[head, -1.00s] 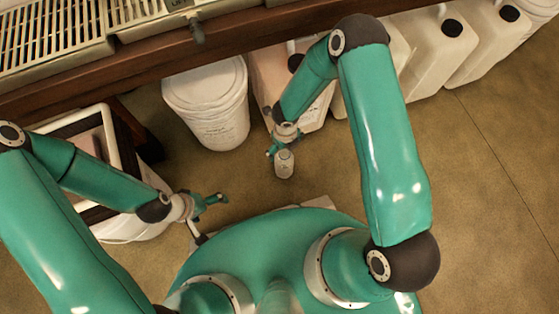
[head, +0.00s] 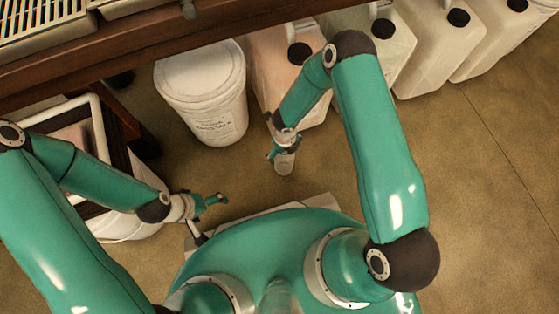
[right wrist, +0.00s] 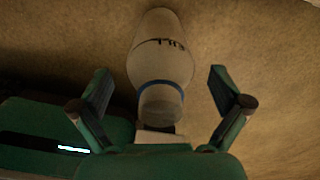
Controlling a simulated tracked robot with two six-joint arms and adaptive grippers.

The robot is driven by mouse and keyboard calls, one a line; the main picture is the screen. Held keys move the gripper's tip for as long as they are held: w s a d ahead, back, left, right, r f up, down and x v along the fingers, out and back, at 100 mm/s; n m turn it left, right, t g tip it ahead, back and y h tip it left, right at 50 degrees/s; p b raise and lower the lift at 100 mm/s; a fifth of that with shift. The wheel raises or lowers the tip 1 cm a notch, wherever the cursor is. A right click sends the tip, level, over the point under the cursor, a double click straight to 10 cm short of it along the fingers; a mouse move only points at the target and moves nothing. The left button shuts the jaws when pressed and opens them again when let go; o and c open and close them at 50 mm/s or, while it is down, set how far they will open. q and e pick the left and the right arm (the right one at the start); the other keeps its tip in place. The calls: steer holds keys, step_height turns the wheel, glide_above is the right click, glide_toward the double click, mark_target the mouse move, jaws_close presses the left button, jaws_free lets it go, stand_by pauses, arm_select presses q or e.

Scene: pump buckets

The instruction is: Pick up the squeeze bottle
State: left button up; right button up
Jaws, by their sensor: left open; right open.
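The squeeze bottle (head: 285,164) is small and pale, near the middle of the head view, partly covered at its top by my right gripper. In the right wrist view the bottle (right wrist: 160,62) shows whitish with dark lettering and a blue ring near its narrower end. My right gripper (right wrist: 162,88) is open, with one finger on each side of the bottle and gaps to both. It also shows in the head view (head: 284,152). My left gripper (head: 222,200) is open and empty, left of the bottle and apart from it.
A white lidded bucket (head: 205,95) stands behind and left of the bottle. Several jugs, one pinkish (head: 275,55) and others whitish (head: 430,65), stand along the brown bench (head: 130,60). A white bin (head: 98,130) is at left. Floor at right is clear.

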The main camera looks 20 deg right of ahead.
steer(key=c, duration=1.4)
steer(key=shift+r, duration=0.15)
